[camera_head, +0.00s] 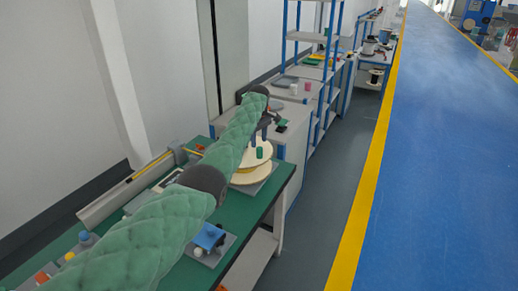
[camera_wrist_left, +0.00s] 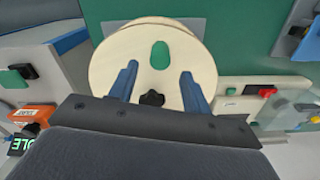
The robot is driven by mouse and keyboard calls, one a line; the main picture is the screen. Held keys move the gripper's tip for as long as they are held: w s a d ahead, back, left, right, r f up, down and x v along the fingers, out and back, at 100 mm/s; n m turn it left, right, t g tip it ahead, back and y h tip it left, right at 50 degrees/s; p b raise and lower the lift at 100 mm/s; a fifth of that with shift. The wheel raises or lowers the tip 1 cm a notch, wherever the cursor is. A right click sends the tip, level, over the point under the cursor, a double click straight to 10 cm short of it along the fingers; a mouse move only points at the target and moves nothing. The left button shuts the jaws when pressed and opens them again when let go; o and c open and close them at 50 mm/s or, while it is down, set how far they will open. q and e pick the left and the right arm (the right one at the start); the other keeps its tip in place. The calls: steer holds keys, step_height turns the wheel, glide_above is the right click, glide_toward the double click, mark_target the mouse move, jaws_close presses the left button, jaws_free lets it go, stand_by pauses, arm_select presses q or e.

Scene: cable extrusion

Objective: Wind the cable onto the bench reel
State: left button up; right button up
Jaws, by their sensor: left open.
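The bench reel (camera_head: 243,178), a pale wooden double disc, sits on a grey base at the right part of the green bench. A green peg (camera_head: 260,153) stands on it. My left gripper (camera_head: 260,134), on the green-sleeved arm, is just above the reel and partly in front of it. In the left wrist view, its blue fingers (camera_wrist_left: 159,88) are open over the reel (camera_wrist_left: 185,50). A black knob (camera_wrist_left: 151,98) shows between the fingers, with the green peg (camera_wrist_left: 160,55) beyond. No cable can be made out. My right gripper is not in view.
The green bench (camera_head: 284,172) also holds a grey rail (camera_head: 125,187) along the wall and a blue-topped fixture (camera_head: 208,237). A grey cabinet (camera_head: 293,140) and blue-framed shelves (camera_head: 328,65) stand beyond. The blue floor lane (camera_head: 440,150) at right is clear.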

arm_select(q)
steer(key=shift+r, duration=0.75)
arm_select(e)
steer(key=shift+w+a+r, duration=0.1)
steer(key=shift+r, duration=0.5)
